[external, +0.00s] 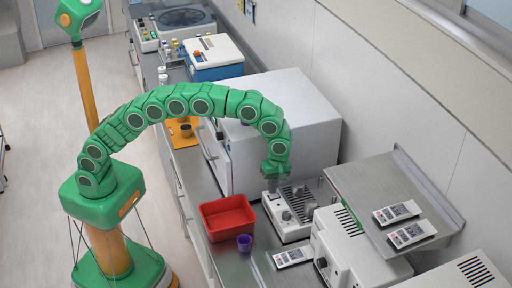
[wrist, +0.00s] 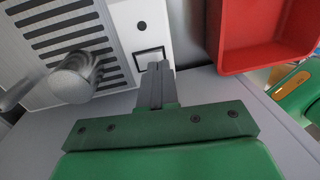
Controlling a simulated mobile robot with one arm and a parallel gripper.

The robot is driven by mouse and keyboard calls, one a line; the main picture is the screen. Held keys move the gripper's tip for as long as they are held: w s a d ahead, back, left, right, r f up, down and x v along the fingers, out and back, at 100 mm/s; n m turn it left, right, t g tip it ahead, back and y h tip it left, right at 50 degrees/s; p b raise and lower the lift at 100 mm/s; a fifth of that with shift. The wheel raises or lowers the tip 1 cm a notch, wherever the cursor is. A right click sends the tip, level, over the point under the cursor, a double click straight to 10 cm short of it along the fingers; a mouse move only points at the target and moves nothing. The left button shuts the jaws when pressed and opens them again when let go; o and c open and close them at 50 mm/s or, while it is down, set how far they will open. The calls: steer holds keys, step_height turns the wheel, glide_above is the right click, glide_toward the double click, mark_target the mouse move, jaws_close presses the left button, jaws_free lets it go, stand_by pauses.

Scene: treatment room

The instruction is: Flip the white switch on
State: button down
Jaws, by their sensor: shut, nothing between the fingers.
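The white switch (wrist: 146,57) sits in a dark frame on the pale front strip of a slotted device in the wrist view. My gripper (wrist: 160,66) is shut and empty. Its fingertips overlap the right part of the switch in this view; whether they touch it I cannot tell. In the external view my gripper (external: 275,182) points down at the left end of the slotted device (external: 297,226). The switch is too small or hidden there, and I cannot tell which way it is tipped.
A red bin (external: 228,218) stands left of the device, with a purple cup (external: 244,243) in front. A large white box (external: 310,110) stands behind. A metal shelf (external: 365,190) with two remote-like handsets overhangs the right. Another handset (external: 292,256) lies on the counter.

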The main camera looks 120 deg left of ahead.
mark_target(278, 194)
steer(key=shift+s+d+f, duration=0.1)
steer(key=shift+s+f, duration=0.05)
steer(key=shift+f, duration=0.7)
steer(key=shift+f, duration=0.15)
steer(key=shift+w+a, duration=0.55)
steer(key=shift+r, duration=0.3)
step_height(278, 194, up, 7)
steer(key=shift+w+a+r, duration=0.2)
steer(key=shift+w+a, duration=0.15)
stand_by(0.3)
steer(key=shift+r, duration=0.1)
